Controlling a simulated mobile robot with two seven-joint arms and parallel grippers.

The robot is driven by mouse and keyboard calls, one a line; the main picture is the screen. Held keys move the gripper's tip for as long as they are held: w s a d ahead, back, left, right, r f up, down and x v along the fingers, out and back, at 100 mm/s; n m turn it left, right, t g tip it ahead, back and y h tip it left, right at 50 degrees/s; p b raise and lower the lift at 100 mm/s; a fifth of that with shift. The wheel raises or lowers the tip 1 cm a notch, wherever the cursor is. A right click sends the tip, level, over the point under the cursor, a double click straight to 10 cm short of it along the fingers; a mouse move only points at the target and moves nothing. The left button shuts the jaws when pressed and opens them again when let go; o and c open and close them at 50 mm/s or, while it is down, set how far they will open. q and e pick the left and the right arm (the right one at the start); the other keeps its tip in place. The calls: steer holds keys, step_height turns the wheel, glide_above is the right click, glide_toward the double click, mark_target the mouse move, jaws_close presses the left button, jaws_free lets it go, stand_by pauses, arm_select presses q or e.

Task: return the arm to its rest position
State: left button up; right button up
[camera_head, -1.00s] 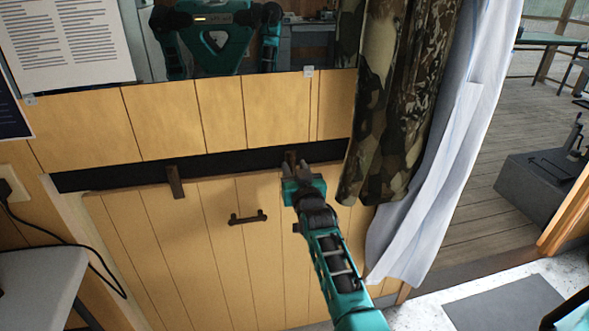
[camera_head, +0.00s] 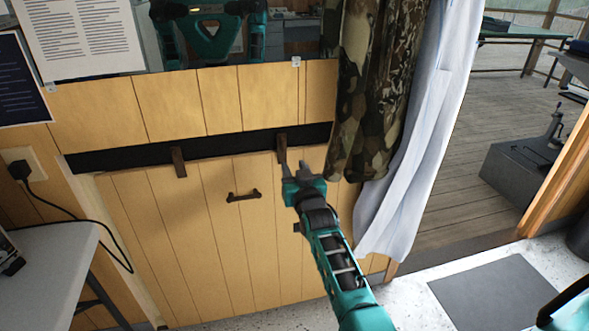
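My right arm, teal and black, reaches up from the bottom of the head view. Its gripper (camera_head: 294,170) is in front of the wooden panel, just below the right brown bracket (camera_head: 281,148) and left of the camouflage curtain. Its two grey fingers stand apart with nothing seen between them. The panel (camera_head: 205,240) is closed flat against the wall and has a small dark handle (camera_head: 243,196) left of the gripper. My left gripper is not in view; part of my body shows in the mirror.
A camouflage curtain (camera_head: 368,110) and a pale curtain (camera_head: 415,150) hang close right of the gripper. A grey table (camera_head: 50,270) stands at the left, with a cable and wall socket above. A grey mat (camera_head: 495,295) lies on the floor at right. A doorway opens beyond.

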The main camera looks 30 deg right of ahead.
steer(key=shift+w, duration=0.1)
stand_by(0.3)
steer(key=s+a+f+n+g+y, duration=0.1)
steer(key=s+a+f, duration=0.3)
steer(key=s, duration=0.7)
steer(key=s+a+f+n+g+y, duration=0.2)
steer(key=s+a+f, duration=0.3)
steer(key=s, duration=0.6)
steer(key=s+a+f+n+g+y, duration=0.2)
steer(key=s+f, duration=0.4)
steer(key=s, duration=0.5)
steer(key=shift+a+f+g+y+p, duration=0.3)
steer(key=shift+a+g+y+p, duration=0.2)
steer(key=shift+a+g, duration=0.55)
steer(key=shift+a, duration=0.1)
